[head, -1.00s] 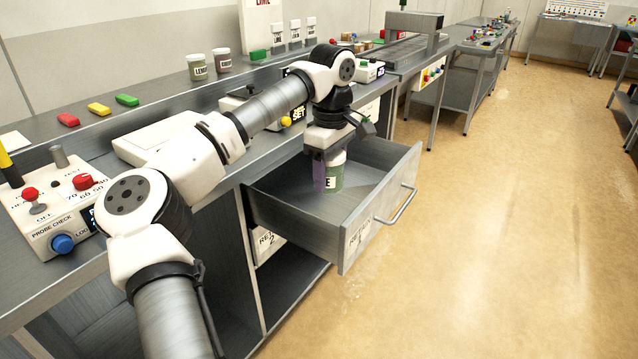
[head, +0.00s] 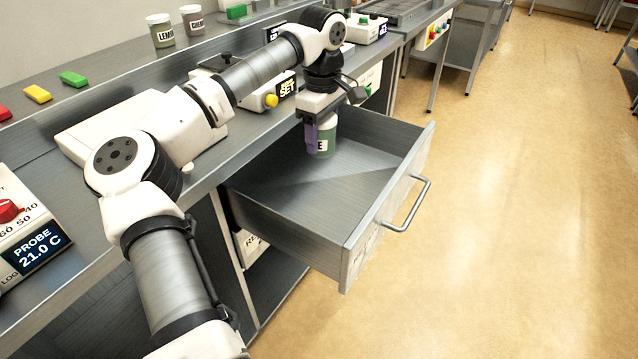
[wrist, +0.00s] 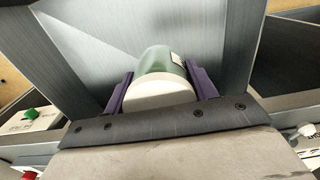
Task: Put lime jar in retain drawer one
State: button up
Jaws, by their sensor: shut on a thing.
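The lime jar (head: 326,138) is green with a pale lid and a white label, of which only an "E" shows in the head view. My gripper (head: 313,136) points down with its purple fingers shut on the jar. In the wrist view the jar (wrist: 161,80) sits between the two fingers (wrist: 163,88). The open drawer (head: 290,200) is pulled out from under the bench, and the jar is over its inside, towards the far end. I cannot tell whether the jar touches the drawer floor. The drawer's front label is mostly unreadable from here.
A "LEMON" jar (head: 161,32) and another jar (head: 193,20) stand on the back ledge. The bench (head: 130,83) holds a white "PROBE" box (head: 25,235) and a "SET" box (head: 275,92). The drawer handle (head: 408,205) sticks out over clear floor.

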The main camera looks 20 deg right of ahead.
aim_at(322, 149)
notch_tip(322, 149, down, 16)
jog(key=shift+f+p, duration=0.25)
jog(key=shift+p, duration=0.2)
jog(key=o, duration=1.1)
jog(key=shift+r, duration=0.1)
notch_tip(322, 149, up, 12)
jog(key=shift+r+b, duration=0.1)
jog(key=shift+b, duration=0.25)
